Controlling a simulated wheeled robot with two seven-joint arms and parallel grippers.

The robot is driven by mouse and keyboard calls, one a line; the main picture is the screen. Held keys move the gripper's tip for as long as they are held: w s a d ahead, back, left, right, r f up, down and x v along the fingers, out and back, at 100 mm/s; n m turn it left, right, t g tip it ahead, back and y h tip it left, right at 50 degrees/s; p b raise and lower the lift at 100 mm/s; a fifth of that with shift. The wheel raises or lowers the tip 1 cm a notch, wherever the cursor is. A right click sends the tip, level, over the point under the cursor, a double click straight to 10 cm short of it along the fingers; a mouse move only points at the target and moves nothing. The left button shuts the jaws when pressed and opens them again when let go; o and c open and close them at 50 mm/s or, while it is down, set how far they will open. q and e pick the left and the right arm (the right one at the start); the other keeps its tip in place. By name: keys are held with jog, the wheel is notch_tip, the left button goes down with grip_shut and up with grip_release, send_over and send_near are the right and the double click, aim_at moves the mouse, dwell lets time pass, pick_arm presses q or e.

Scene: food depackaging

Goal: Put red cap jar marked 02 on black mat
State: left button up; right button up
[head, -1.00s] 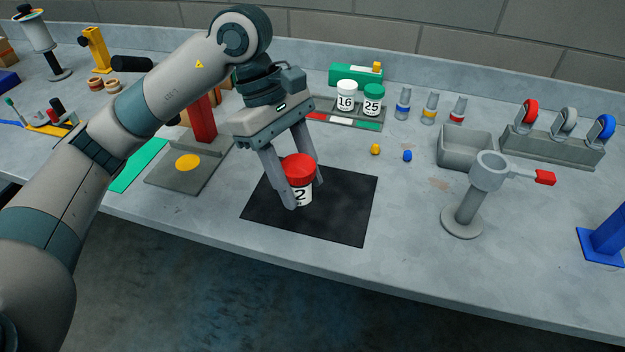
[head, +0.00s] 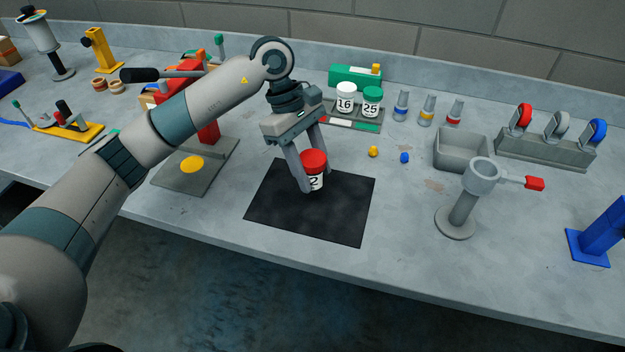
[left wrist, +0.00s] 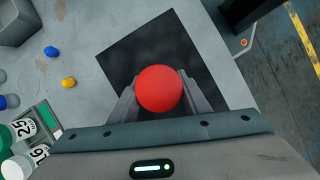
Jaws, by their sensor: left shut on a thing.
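The red cap jar (head: 314,163) has a white body with a "2" showing; the rest of its mark is hidden by a finger. My left gripper (head: 308,180) is shut on the jar, which is upright over the upper part of the black mat (head: 300,215). I cannot tell whether the jar's base touches the mat. In the left wrist view the red cap (left wrist: 159,90) sits between the fingers, with the black mat (left wrist: 150,45) behind it. My right gripper is in neither view.
A tray behind holds the white cap jar 16 (head: 346,98) and green cap jar 25 (head: 371,102). A yellow piece (head: 373,151) and a blue piece (head: 404,158) lie right of the mat. A grey ring stand (head: 462,205) stands further right. The mat's front is clear.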

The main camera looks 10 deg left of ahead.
aim_at(313, 182)
pick_arm(q)
jog(key=shift+f+p, duration=0.4)
jog(key=shift+f, duration=0.05)
notch_tip(313, 182, down, 2)
jog(key=shift+p, duration=0.65)
jog(key=shift+f, duration=0.5)
jog(key=shift+f, duration=0.1)
jog(key=shift+f, duration=0.15)
jog(key=o, duration=1.1)
jog(key=shift+c, duration=0.2)
jog(key=shift+r, duration=0.25)
